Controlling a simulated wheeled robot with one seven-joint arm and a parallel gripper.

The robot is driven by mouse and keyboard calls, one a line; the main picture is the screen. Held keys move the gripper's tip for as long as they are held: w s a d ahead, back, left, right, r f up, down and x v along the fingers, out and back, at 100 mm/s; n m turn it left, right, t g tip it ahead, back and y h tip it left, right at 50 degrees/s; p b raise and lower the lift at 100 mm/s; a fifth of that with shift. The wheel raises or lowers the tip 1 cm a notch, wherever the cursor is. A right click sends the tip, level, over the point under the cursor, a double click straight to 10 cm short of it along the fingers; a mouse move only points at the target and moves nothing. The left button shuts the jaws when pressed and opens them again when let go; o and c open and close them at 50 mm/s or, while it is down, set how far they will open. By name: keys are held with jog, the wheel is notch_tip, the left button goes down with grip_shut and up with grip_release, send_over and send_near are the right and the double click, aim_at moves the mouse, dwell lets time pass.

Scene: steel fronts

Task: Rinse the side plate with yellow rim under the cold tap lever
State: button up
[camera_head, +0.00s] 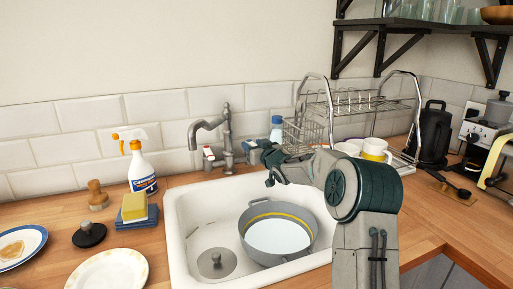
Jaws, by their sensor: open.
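A grey pot (243,236) stands in the white sink. Inside it is a pale round surface with a yellow arc along its far side; I cannot tell whether this is the yellow-rimmed side plate. A cream plate (108,271) lies on the counter at lower left, its rim colour unclear. The grey tap (226,135) stands behind the sink, its spout pointing left. A red-marked lever (208,154) is on its left; a blue-marked lever (250,147) is on its right. My gripper (269,168) is open beside the blue-marked lever, above the sink's back edge; contact is unclear.
A spray bottle (142,171), a yellow sponge (134,206) and a blue-rimmed plate (39,236) are on the left counter. A wire dish rack (350,105) and a yellow-and-white mug (375,150) stand behind my arm. A black kettle (432,135) is at right.

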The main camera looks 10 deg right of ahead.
jog(key=v, duration=1.3)
jog(key=shift+s, duration=0.4)
jog(key=shift+d, duration=0.1)
